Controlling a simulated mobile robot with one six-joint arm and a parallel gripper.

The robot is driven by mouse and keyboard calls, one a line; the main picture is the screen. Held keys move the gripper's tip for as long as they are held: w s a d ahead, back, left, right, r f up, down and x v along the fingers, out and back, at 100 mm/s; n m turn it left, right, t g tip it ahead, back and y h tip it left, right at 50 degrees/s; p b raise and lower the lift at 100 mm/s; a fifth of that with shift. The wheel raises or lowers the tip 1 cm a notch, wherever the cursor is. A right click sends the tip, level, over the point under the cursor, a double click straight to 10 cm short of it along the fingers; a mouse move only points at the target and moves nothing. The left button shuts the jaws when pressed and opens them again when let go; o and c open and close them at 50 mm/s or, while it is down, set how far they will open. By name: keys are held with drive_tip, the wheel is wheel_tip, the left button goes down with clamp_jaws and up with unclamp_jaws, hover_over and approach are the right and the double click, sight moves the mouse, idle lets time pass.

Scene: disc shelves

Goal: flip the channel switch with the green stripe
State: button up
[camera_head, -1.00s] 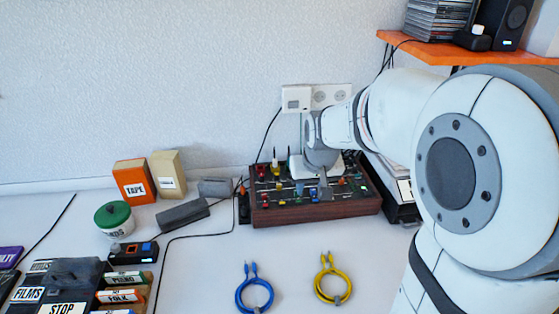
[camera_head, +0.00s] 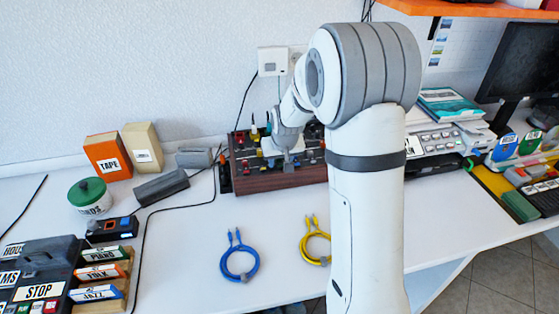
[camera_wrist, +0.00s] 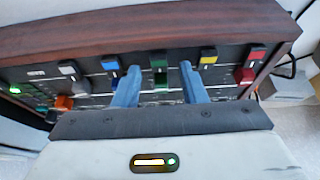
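The mixer (camera_head: 300,180), a dark panel with wooden sides, sits on the table against the wall. In the wrist view its wooden edge (camera_wrist: 130,35) runs across the top, with coloured parts below in red, yellow, green, blue and white. The green-marked part (camera_wrist: 158,61) lies between the two blue fingers, with a darker green piece (camera_wrist: 160,79) just below it. My gripper (camera_wrist: 160,78) is open, its fingers apart on either side of the green parts. In the head view my gripper (camera_head: 289,158) is over the panel; contact cannot be told.
Blue-marked (camera_wrist: 111,64) and yellow-marked (camera_wrist: 208,57) parts sit close outside the fingers. A blue cable (camera_head: 240,262) and a yellow cable (camera_head: 314,243) lie in front of the mixer. A grey block (camera_head: 161,187) and a green-lidded jar (camera_head: 89,195) stand left.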

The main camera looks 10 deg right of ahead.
clamp_jaws()
drive_tip(key=f+t+b, duration=0.1)
drive_tip(key=b, duration=0.2)
drive_tip(key=shift+s+b, duration=0.15)
drive_tip(key=shift+b, duration=0.25)
drive_tip(key=t+b, duration=0.1)
drive_tip(key=b, duration=0.2)
drive_tip(key=shift+s+t+b, duration=0.2)
drive_tip(key=shift+t+b, duration=0.1)
drive_tip(key=shift+s+r+t+b, duration=0.1)
drive_tip(key=shift+r+t+b, duration=0.25)
drive_tip(key=shift+b, duration=0.4)
unclamp_jaws()
